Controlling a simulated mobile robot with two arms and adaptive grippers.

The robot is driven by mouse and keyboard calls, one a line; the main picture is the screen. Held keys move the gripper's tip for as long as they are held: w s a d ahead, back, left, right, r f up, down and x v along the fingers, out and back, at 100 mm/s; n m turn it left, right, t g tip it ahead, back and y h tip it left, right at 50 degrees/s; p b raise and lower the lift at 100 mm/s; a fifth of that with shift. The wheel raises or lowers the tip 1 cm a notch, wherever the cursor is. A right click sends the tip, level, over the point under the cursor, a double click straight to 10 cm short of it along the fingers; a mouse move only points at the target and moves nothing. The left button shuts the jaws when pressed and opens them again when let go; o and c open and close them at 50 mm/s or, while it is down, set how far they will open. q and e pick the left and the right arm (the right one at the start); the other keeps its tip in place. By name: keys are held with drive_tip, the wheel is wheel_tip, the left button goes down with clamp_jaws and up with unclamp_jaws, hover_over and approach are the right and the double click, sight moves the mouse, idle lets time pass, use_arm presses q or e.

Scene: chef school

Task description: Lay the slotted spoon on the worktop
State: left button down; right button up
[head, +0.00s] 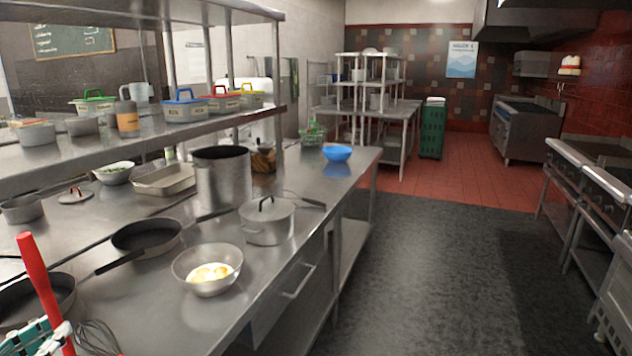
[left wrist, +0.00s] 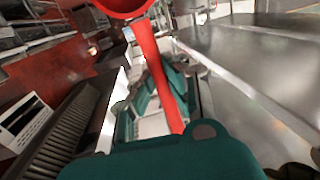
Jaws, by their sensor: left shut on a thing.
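The slotted spoon is red; its handle (head: 38,275) rises at the lower left of the head view, tilted. My left gripper (head: 50,338), with teal fingers, is shut on it at the bottom left corner. In the left wrist view the red shaft (left wrist: 165,75) runs between the teal fingers to a rounded red end cut off at the top edge; slots cannot be made out. The steel worktop (head: 165,312) stretches along the left side. The gripper shows in front of its near part; the gap to the surface is unclear. My right gripper is out of view.
A whisk (head: 97,338), dark frying pans (head: 146,236), a steel bowl with pale food (head: 208,270), a lidded pot (head: 267,222) and a tall pot (head: 222,178) stand on the worktop. A shelf (head: 150,143) overhangs its back. The front strip near the bowl is bare.

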use_arm(q)
drive_tip(key=s+d+f+m+g+h+b, duration=0.1)
drive_tip(key=s+d+f+g+h+b, duration=0.2)
drive_tip(key=d+f, duration=1.4)
drive_tip(key=shift+s+d+f+g+b, duration=0.4)
drive_tip(key=shift+d+g, duration=0.3)
drive_tip(key=shift+d, duration=1.6)
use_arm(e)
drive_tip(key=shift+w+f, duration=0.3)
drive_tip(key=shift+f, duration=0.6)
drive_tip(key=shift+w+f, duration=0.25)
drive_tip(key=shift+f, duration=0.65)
use_arm(q)
drive_tip(key=shift+s+f, duration=0.1)
drive_tip(key=shift+f, duration=0.05)
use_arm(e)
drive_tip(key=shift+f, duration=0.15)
